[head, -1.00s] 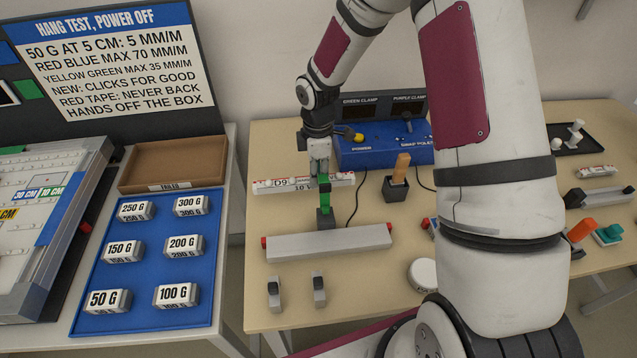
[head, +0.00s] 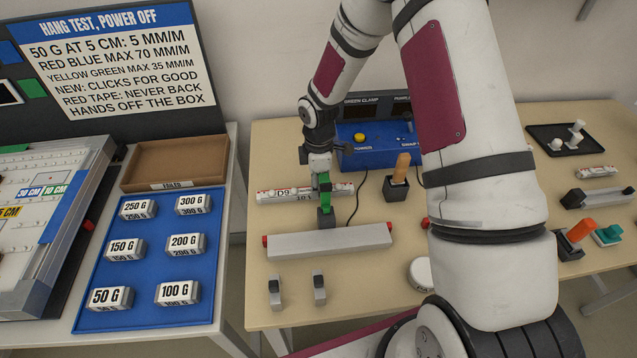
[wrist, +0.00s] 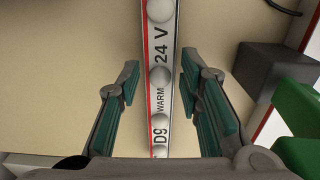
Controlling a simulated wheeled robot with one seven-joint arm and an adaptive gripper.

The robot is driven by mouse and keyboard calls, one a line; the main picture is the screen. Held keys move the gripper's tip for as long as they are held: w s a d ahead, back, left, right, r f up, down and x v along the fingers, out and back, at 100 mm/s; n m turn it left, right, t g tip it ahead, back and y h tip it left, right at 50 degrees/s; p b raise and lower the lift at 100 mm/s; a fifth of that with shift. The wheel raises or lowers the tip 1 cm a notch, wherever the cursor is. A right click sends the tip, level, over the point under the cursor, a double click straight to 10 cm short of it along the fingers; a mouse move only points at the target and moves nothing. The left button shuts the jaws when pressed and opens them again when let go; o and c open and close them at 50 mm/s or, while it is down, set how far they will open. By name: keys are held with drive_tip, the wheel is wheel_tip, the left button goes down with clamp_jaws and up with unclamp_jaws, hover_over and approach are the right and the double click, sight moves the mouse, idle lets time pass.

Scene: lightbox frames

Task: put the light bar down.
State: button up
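The light bar (head: 336,189) is a slim white strip with red edging, marked D9. It appears to lie flat on the wooden table, behind the grey bar. In the wrist view the light bar (wrist: 163,75) runs up the picture, with "WARM" and "24 V" and round pale domes on it. My gripper (wrist: 160,118) is open, one teal-padded finger on each side of the bar, with gaps on both sides. In the head view my gripper (head: 321,172) is over the bar, its fingertips partly hidden by a green upright piece (head: 325,188).
The green piece stands on a dark block (head: 326,217) close in front of my gripper. A long grey bar (head: 330,242) with red ends lies nearer. A blue power box (head: 372,150) stands behind, and a dark holder (head: 395,190) to the right. A cable runs between.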

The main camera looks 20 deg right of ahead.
drive_tip(key=s+d+r+m+t+h+b, duration=0.1)
drive_tip(key=s+r+m, duration=0.3)
drive_tip(key=r, duration=1)
drive_tip(key=s+r+m+t, duration=0.1)
drive_tip(key=s+r+m, duration=0.3)
drive_tip(key=r, duration=1)
drive_tip(key=s+r+m+t, duration=0.1)
drive_tip(key=s+r+m, duration=0.1)
drive_tip(key=s, duration=0.4)
drive_tip(key=s+r+m+t, duration=0.1)
drive_tip(key=s+r+m, duration=0.2)
drive_tip(key=s, duration=0.2)
drive_tip(key=s+r+m+t+y, duration=0.1)
drive_tip(key=s+r+m, duration=0.1)
drive_tip(key=s, duration=0.4)
drive_tip(key=shift+s+a+r+m, duration=0.35)
drive_tip(key=shift+r+m, duration=0.05)
drive_tip(key=shift+r, duration=0.15)
